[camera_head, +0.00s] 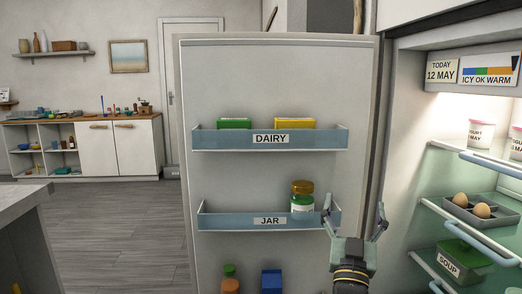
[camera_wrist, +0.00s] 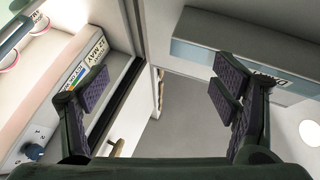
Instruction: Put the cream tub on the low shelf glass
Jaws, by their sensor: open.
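No tub in view is readably marked as cream. Two white tubs with pink bands stand on the upper glass shelf (camera_head: 492,161) of the fridge at the right; one tub (camera_head: 480,134) has a partly legible yogurt label. The lowest visible glass shelf (camera_head: 432,272) shows only its front edge and part of its surface at the bottom right. My gripper (camera_head: 354,214) is open and empty, in front of the fridge door's right edge, by the jar bin. Its spread fingers also show in the wrist view (camera_wrist: 163,85).
The open door carries a dairy bin (camera_head: 205,140) with green and yellow packs, and a jar bin (camera_head: 220,222) with a gold-lidded jar (camera_head: 302,198). A grey egg tray (camera_head: 468,217) and green soup box (camera_head: 462,260) sit inside the fridge. A counter (camera_head: 25,197) stands left.

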